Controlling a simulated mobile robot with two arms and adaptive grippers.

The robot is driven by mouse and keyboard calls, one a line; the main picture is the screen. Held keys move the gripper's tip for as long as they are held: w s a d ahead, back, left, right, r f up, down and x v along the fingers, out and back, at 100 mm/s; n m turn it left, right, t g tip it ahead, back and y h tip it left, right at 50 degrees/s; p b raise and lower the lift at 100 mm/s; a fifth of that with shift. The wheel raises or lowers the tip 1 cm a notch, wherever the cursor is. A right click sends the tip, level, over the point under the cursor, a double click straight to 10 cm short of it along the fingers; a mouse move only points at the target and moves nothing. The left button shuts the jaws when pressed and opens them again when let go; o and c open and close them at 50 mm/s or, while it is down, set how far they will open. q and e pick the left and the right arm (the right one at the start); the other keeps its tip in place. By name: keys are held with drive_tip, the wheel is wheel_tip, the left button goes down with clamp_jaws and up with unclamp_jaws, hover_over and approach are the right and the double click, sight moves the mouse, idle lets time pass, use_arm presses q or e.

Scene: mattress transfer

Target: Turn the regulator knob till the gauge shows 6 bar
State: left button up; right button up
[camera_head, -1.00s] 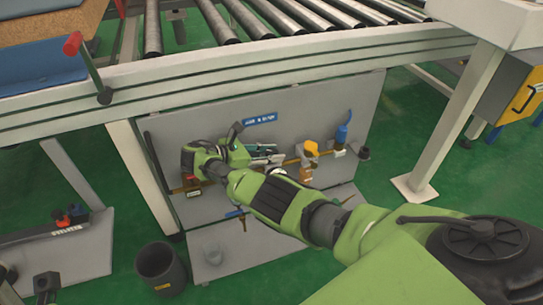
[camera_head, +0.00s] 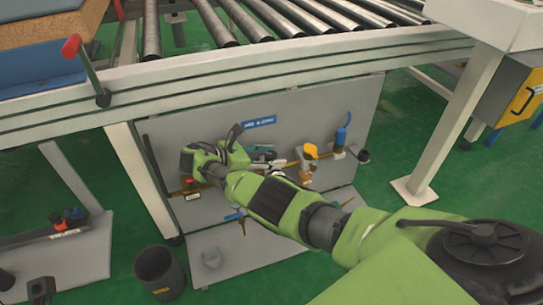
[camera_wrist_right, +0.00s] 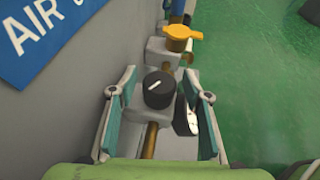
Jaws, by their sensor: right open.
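The regulator knob (camera_wrist_right: 159,88) is black with a white pointer line, on a grey body (camera_wrist_right: 146,124) in a brass pipe line. My right gripper (camera_head: 272,157) is at the panel. In the right wrist view its two teal-padded fingers (camera_wrist_right: 161,82) stand open on either side of the knob, with a visible gap on each side. The gauge (camera_wrist_right: 187,117) is a black-rimmed dial beside the knob near the right finger. Its face is seen nearly edge-on, so its reading cannot be told. In the head view my gripper hides the knob and gauge. My left gripper does not show.
A yellow-handled valve (camera_wrist_right: 182,34) stands just beyond the knob on the same line. The grey panel (camera_head: 205,131) carries a blue air sign (camera_head: 259,122), a blue bottle-like unit (camera_head: 342,134) and a red-topped part (camera_head: 190,183). The roller conveyor (camera_head: 290,67) overhangs it. A dark bin (camera_head: 160,272) stands below.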

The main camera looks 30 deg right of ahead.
sight(266, 157)
drive_tip(key=v, duration=0.8)
drive_tip(key=shift+s, duration=0.1)
